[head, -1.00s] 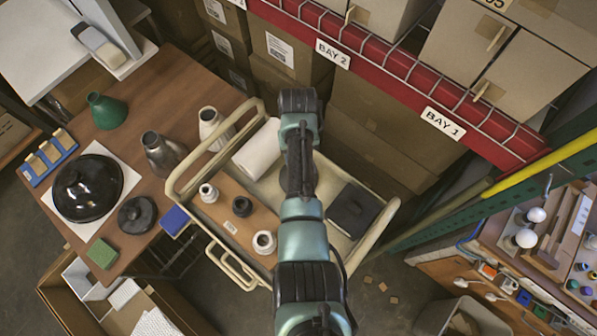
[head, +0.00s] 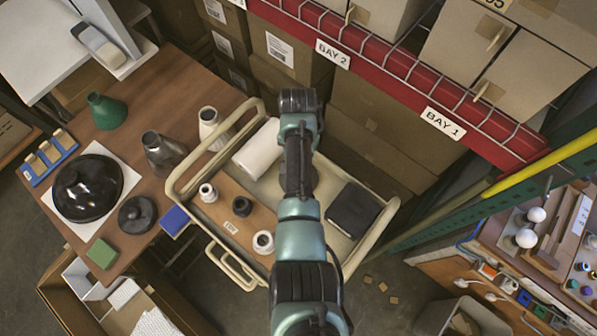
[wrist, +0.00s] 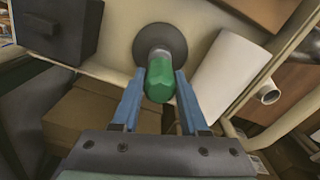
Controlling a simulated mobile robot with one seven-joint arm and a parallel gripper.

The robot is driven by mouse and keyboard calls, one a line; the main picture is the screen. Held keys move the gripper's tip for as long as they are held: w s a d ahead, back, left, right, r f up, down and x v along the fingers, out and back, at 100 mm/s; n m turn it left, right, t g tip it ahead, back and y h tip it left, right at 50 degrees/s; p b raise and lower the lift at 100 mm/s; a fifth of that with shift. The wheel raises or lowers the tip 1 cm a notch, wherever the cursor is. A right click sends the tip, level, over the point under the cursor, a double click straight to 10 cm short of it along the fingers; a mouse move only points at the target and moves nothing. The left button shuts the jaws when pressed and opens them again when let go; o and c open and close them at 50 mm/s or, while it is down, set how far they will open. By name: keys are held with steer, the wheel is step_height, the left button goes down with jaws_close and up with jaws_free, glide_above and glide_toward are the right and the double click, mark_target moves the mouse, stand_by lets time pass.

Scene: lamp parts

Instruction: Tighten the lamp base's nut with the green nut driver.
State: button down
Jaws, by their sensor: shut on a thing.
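In the wrist view, my gripper (wrist: 160,74) is shut on the green nut driver (wrist: 160,86), with one blue finger on each side of its handle. The driver's far end points at the dark round lamp base (wrist: 178,38), which stands on the cream cart. A short grey metal piece shows between handle and base. The nut itself is hidden, and I cannot tell whether the driver touches it. In the head view my arm covers the gripper and the driver.
The cart (head: 186,190) also carries a white roll (head: 258,148), a black box (head: 354,210) and a brown board with several small fittings. A wooden table (head: 125,165) with lamp parts stands at left. Red shelving (head: 400,80) rises behind the cart.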

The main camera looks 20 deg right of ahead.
steer(key=shift+m, duration=0.3)
steer(key=m, duration=0.3)
steer(key=shift+m, duration=0.3)
steer(key=shift+m, duration=1.6)
steer(key=shift+f+m, duration=0.1)
steer(key=shift+m, duration=1.7)
